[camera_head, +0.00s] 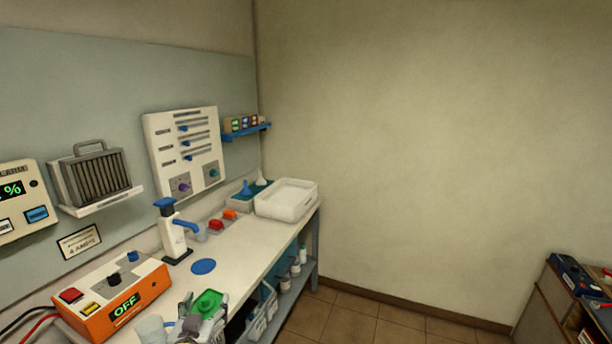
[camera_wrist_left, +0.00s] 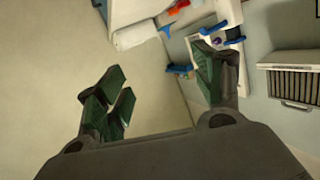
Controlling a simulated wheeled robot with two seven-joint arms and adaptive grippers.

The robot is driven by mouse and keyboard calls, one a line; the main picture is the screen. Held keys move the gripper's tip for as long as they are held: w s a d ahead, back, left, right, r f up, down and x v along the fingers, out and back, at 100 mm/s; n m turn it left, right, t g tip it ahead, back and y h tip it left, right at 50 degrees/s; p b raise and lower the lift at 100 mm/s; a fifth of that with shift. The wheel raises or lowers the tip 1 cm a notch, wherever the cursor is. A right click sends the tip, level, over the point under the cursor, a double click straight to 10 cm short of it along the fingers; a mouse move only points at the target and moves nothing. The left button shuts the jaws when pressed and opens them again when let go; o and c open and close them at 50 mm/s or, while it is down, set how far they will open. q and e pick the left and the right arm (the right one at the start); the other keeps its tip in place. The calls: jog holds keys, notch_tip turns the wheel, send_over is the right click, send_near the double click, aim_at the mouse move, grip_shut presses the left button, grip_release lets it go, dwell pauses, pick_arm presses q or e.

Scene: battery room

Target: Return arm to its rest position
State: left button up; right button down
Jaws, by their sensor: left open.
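My left gripper (camera_wrist_left: 162,75) is open in the left wrist view. Its dark fingers with green pads stand wide apart, with nothing between them. In the head view, grey and green shapes show at the lower edge over the front of the bench; I cannot clearly tell gripper parts from items there. The white bench (camera_head: 238,248) runs along the left wall. My right gripper is not in view.
An orange box (camera_head: 120,304) reading OFF, a pump bottle (camera_head: 173,238), a blue disc (camera_head: 204,266) and a white tray (camera_head: 287,200) stand on the bench. A wall panel (camera_head: 184,150) and rack (camera_head: 96,177) are behind. The floor (camera_head: 350,318) at right is clear before a cabinet (camera_head: 545,300).

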pick_arm(q)
jog(key=s+d+f+m+g+h, duration=0.1)
jog(key=s+f+g, duration=0.6)
jog(key=s, duration=0.4)
jog(key=s+d+f+m+g+h, duration=0.15)
jog(key=s+f+g, duration=0.35)
jog(key=s+f, duration=0.5)
jog(key=s+f+g, duration=0.1)
jog(key=s+f, duration=0.1)
jog(key=f, duration=1.4)
jog(key=s+f+g, duration=0.1)
jog(key=s+f, duration=0.1)
jog(key=f, duration=1.4)
jog(key=s+a+f, duration=0.2)
jog(key=s+f, duration=0.8)
jog(key=s, duration=0.1)
jog(key=s+a+f, duration=0.2)
jog(key=s+f, duration=0.8)
jog(key=s, duration=0.1)
jog(key=shift+f+g+y, duration=0.15)
jog(key=shift+g+y, duration=0.25)
jog(key=shift+y, duration=0.05)
